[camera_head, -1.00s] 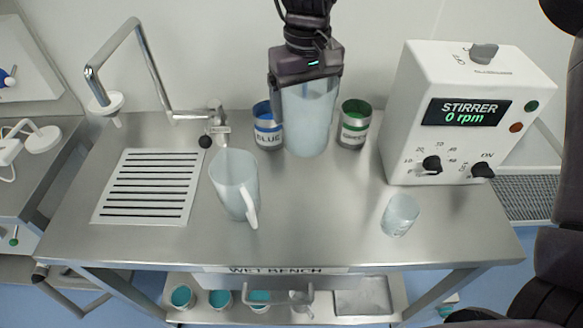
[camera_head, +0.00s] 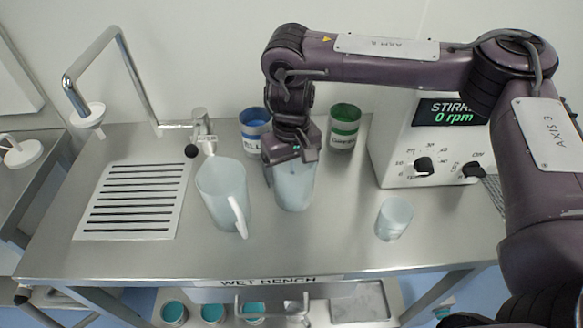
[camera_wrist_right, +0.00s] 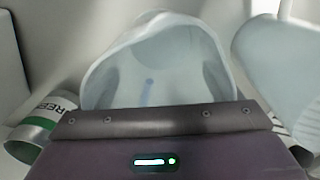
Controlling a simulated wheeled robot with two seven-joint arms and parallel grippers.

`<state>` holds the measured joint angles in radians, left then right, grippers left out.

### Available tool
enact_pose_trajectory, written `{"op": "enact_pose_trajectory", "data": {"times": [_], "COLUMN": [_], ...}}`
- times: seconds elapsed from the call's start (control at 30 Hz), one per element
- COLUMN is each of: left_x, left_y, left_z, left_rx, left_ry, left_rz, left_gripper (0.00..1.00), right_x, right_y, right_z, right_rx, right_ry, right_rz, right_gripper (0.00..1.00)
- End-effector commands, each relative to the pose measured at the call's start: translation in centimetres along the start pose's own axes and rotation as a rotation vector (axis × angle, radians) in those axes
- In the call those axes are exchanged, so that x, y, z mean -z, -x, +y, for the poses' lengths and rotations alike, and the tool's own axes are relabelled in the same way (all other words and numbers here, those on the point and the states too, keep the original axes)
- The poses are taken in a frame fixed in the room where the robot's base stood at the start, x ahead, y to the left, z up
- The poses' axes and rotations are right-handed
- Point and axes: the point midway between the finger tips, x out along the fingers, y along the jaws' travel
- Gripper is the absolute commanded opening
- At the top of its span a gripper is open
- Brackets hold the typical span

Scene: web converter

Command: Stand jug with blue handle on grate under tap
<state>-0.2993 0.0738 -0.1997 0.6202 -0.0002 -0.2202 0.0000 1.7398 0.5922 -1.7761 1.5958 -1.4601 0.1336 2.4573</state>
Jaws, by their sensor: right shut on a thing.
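A translucent jug (camera_head: 293,188) is in my right gripper (camera_head: 292,158), which is shut on its upper part at the bench's middle. In the right wrist view, this jug (camera_wrist_right: 155,62) stands beyond the gripper body, and a thin blue streak shows through its wall, perhaps its handle. I cannot tell whether its base touches the bench. The slotted grate (camera_head: 130,200) lies at the left of the bench, empty. The bent metal tap (camera_head: 135,75) reaches over from behind it, with a white round outlet (camera_head: 88,115). My left gripper is not in view.
A second jug with a white handle (camera_head: 222,190) stands between the held jug and the grate. A blue-labelled tin (camera_head: 254,128) and green-labelled tin (camera_head: 343,128) stand behind. A small beaker (camera_head: 394,217) and the stirrer box (camera_head: 400,150) are at right.

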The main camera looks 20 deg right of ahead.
Motion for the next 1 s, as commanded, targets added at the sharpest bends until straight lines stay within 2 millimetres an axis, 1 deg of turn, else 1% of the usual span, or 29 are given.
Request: {"op": "enact_pose_trajectory", "data": {"times": [0.17, 0.3, 0.33, 0.4, 0.43, 0.63, 0.77, 0.87, 1.0], "left_x": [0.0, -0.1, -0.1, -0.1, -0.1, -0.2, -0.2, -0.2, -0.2], "left_y": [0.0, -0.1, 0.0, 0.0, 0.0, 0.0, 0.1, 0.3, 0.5], "left_z": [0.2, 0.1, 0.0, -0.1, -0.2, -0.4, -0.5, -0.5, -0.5], "left_rx": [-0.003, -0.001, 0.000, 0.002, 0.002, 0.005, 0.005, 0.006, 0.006], "left_ry": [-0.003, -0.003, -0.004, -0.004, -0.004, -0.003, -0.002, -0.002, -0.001], "left_rz": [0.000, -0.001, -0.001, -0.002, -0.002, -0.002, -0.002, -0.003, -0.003], "left_gripper": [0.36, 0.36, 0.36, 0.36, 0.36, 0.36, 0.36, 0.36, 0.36], "right_x": [0.1, 0.0, 0.1, 0.1, 0.1, 0.1, 0.1, 0.2, 0.2], "right_y": [0.1, -0.2, -0.2, -0.2, -0.2, -0.1, 0.7, 2.3, 5.3], "right_z": [0.0, 0.0, 0.0, 0.0, 0.0, 0.0, 0.0, 0.0, 0.0], "right_rx": [0.000, 0.000, 0.000, 0.000, 0.000, 0.000, -0.001, -0.001, -0.003], "right_ry": [0.000, 0.000, 0.000, 0.000, 0.000, 0.001, 0.001, 0.002, 0.003], "right_rz": [0.002, 0.001, 0.002, 0.002, 0.002, 0.001, 0.003, 0.007, 0.009], "right_gripper": [0.59, 0.59, 0.88, 0.97, 1.00, 1.00, 1.00, 1.00, 1.00]}}
